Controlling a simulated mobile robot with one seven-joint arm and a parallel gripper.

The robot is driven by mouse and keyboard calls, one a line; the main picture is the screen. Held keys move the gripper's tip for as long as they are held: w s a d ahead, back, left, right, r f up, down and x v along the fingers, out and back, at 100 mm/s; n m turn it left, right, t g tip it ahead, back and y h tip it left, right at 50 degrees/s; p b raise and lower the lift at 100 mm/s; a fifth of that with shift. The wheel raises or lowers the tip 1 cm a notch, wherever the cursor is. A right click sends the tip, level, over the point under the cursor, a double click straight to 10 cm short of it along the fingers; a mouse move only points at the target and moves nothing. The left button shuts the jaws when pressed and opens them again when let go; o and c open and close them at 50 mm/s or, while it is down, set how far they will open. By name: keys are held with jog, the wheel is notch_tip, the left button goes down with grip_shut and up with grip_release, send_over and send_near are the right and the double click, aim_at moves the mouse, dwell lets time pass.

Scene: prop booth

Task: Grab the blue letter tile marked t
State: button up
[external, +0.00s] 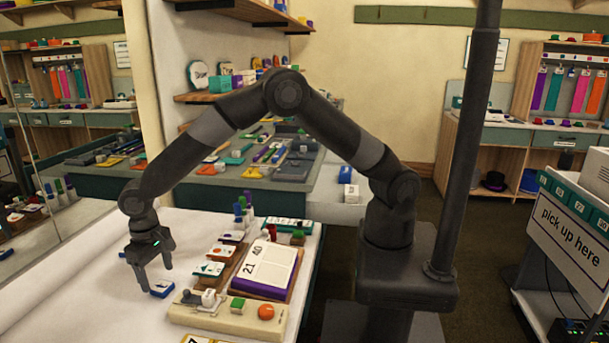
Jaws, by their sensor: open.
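A small blue tile (161,288) with a white top lies on the white table; the mark on it is too small to read. My gripper (156,279) is just above the table beside this tile, pointing down with its fingers apart. Nothing shows between the fingers. I cannot tell whether the fingers touch the tile or stand apart from it.
Several tiles (208,269) stand on a wooden rack to the right. A cream board with a green and an orange button (266,312) and a purple-edged calendar block (268,267) lie close by. Markers (243,208) stand behind.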

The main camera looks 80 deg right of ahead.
aim_at(162, 286)
notch_tip(162, 286, down, 4)
jog(key=shift+s+d+r, duration=0.1)
jog(key=shift+c, duration=0.3)
jog(key=c, duration=1)
jog(key=shift+r, duration=0.15)
